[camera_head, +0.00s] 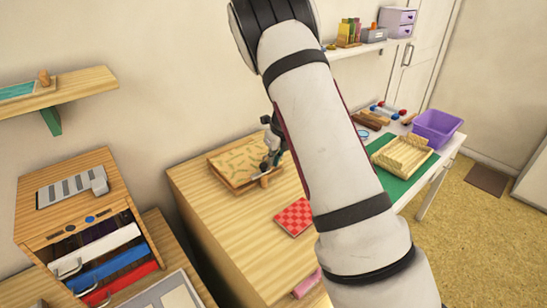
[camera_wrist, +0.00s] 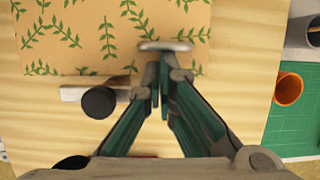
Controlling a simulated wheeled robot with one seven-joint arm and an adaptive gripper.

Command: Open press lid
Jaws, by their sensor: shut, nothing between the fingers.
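The press is a flat wooden box with a leaf-patterned lid (camera_head: 236,163) on the wooden cabinet; the lid looks down. In the wrist view the same lid (camera_wrist: 100,30) fills the upper left, with green leaf sprigs. A greyish oval metal piece (camera_wrist: 165,46) lies over the lid's front edge; I cannot tell what it belongs to. A pale bar with a dark round knob (camera_wrist: 99,102) shows in front of the lid. My gripper (camera_wrist: 158,92) is shut and empty by the front edge, beside the knob. In the head view my gripper (camera_head: 266,166) partly hides that edge.
A red checkered pad (camera_head: 294,217) lies on the cabinet top (camera_head: 225,225) in front of the press. To the right are a green mat (camera_head: 398,190), a wooden tray (camera_head: 404,157) and a purple bin (camera_head: 437,128). An orange cup (camera_wrist: 288,88) shows in the wrist view.

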